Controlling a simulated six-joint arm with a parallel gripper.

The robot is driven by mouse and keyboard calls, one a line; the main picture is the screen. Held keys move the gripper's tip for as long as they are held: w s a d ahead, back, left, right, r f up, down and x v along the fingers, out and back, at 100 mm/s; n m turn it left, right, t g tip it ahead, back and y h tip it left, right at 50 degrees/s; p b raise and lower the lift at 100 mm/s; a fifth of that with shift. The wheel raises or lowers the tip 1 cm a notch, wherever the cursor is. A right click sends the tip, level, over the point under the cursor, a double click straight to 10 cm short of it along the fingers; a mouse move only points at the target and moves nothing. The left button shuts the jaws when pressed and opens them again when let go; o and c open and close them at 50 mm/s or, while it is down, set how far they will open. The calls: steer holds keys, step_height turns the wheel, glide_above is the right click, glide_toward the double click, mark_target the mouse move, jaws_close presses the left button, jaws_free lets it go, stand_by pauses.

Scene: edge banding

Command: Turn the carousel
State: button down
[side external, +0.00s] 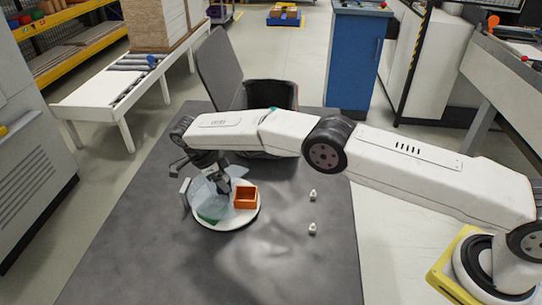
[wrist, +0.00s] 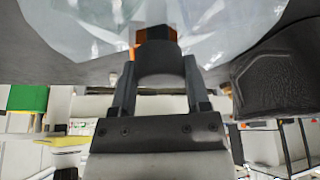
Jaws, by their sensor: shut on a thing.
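The carousel (side external: 238,221) is a round white disc on the dark grey table. An orange open box (side external: 246,196) sits on its right side and something green (side external: 208,216) on its front left. Clear, faceted see-through pieces (side external: 205,190) stand on it and fill much of the top of the wrist view (wrist: 230,22). My gripper (side external: 224,188) points down over the disc's back part. In the wrist view my gripper (wrist: 160,80) is shut on a dark round knob (wrist: 160,62). Orange shows just behind the knob. The knob's base is hidden.
Two small white pieces (side external: 313,194) (side external: 312,229) lie on the table right of the carousel. A black bin (side external: 272,95) and a grey panel (side external: 220,68) stand at the table's back edge. The table front (side external: 210,275) is clear.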

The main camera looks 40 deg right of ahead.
steer(key=shift+m, duration=0.5)
steer(key=shift+c, duration=0.3)
jaws_free()
steer(key=shift+r, duration=1.6)
steer(key=s+d+r, duration=0.3)
steer(key=s+r, duration=0.6)
steer(key=s, duration=0.4)
steer(key=shift+s+d+r, duration=0.25)
steer(key=shift+d+r, duration=0.05)
steer(key=shift+r, duration=0.1)
